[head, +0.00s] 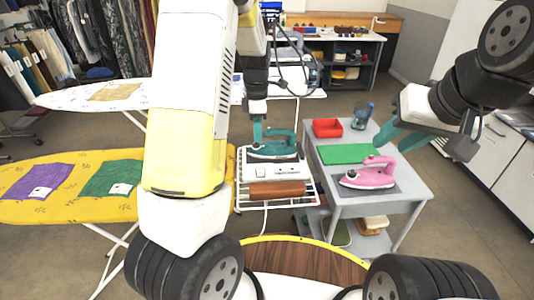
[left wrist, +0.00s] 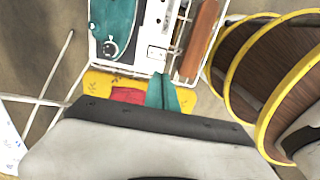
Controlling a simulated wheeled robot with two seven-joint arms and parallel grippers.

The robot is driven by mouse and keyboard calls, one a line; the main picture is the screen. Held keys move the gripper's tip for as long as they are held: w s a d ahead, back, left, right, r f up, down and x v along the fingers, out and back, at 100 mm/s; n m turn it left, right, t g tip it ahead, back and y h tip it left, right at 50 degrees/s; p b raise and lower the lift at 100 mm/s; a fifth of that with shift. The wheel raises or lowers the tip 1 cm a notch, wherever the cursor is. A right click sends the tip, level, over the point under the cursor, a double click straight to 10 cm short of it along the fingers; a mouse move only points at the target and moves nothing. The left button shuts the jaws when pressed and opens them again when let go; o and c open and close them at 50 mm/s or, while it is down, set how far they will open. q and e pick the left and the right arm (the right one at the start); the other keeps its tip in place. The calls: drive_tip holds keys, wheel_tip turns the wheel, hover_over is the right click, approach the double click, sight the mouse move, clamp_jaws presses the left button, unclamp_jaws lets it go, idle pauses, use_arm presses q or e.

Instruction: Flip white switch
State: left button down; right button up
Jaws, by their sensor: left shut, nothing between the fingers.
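A white station board (head: 290,171) carries a teal iron (head: 273,149) and a brown roll (head: 277,189). A small white switch (left wrist: 157,53) sits on the board between the teal iron (left wrist: 112,27) and the roll (left wrist: 198,38) in the left wrist view. My left gripper (head: 257,138) points down beside the teal iron in the head view. Its teal fingers (left wrist: 162,78) are shut and empty, their tips just below the switch in the left wrist view; I cannot tell whether they touch the board. My right gripper (head: 388,142) is open and empty, raised above the grey table's right side.
The grey table (head: 415,187) to the right holds a pink iron (head: 370,174), a green mat (head: 345,153), a red tray (head: 327,128) and a blue-grey device (head: 362,116). A yellow ironing board (head: 65,207) with cloths stands to the left. My left arm blocks the view between them.

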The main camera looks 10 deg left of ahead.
sight(259, 173)
use_arm(q)
wheel_tip(259, 173, down, 14)
idle(0.6)
